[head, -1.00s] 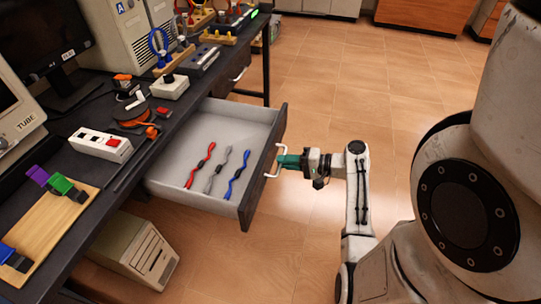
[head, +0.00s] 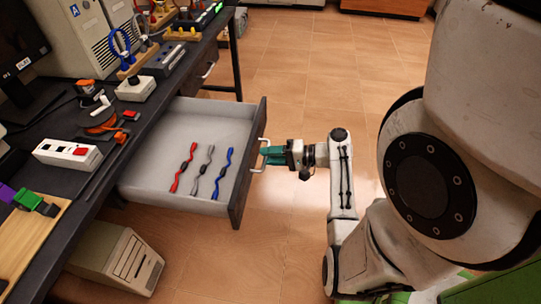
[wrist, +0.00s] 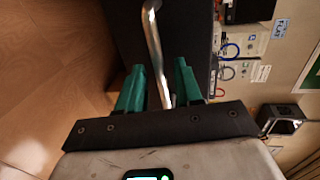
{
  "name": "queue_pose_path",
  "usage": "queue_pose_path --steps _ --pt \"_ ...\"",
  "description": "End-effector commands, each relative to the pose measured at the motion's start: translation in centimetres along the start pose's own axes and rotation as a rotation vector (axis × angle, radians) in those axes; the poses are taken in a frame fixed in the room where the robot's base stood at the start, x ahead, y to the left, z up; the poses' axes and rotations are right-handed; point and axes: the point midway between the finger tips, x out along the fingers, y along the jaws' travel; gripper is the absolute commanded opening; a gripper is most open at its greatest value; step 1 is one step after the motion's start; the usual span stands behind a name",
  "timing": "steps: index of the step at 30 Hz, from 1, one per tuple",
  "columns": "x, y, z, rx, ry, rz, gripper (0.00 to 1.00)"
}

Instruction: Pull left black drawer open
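The left black drawer, with a black front (head: 249,165) and a pale grey inside, stands far out from the desk. Its pale metal handle (head: 259,157) sits on the outer face and also shows in the wrist view as a bent bar (wrist: 156,50). My gripper (head: 269,154) is at the handle, coming from the right. In the wrist view its two green fingers (wrist: 160,75) stand apart on either side of the bar, with a visible gap at each side. A red, a grey and a blue cable (head: 203,172) lie in the drawer.
The dark desk (head: 85,165) carries a white switch box (head: 68,153), tool racks and a monitor. A second drawer handle (head: 209,70) is farther back. The tiled floor at right is clear.

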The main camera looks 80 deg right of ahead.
Motion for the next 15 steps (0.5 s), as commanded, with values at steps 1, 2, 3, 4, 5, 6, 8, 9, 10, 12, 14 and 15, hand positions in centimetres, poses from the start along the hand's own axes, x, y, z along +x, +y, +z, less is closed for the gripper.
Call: queue_pose_path --steps 1,2,3,4,5,6,8,9,10,12,14,15 --pt "0.0 0.0 0.0 0.0 0.0 0.0 0.38" --pt "0.0 0.0 0.0 -0.001 0.0 -0.001 0.38" --pt "0.0 -0.1 0.0 -0.001 0.001 -0.001 0.38" --pt "0.0 -0.1 0.0 -0.001 0.001 -0.001 0.38" --pt "0.0 -0.1 0.0 -0.001 0.001 -0.001 0.38" --pt "0.0 -0.1 0.0 -0.001 0.001 -0.001 0.38" --pt "-0.1 -0.1 -0.1 -0.001 0.001 -0.001 0.38" --pt "-0.3 -0.1 -0.1 -0.001 0.002 -0.001 0.38" --pt "-0.5 -0.1 -0.1 -0.001 0.002 -0.001 0.38" --pt "-1.2 -0.1 -0.1 -0.001 0.005 -0.001 0.38" --pt "-2.1 -0.1 -0.1 -0.001 0.005 0.0 0.38" --pt "-2.9 -0.1 -0.1 -0.001 0.006 0.0 0.38"
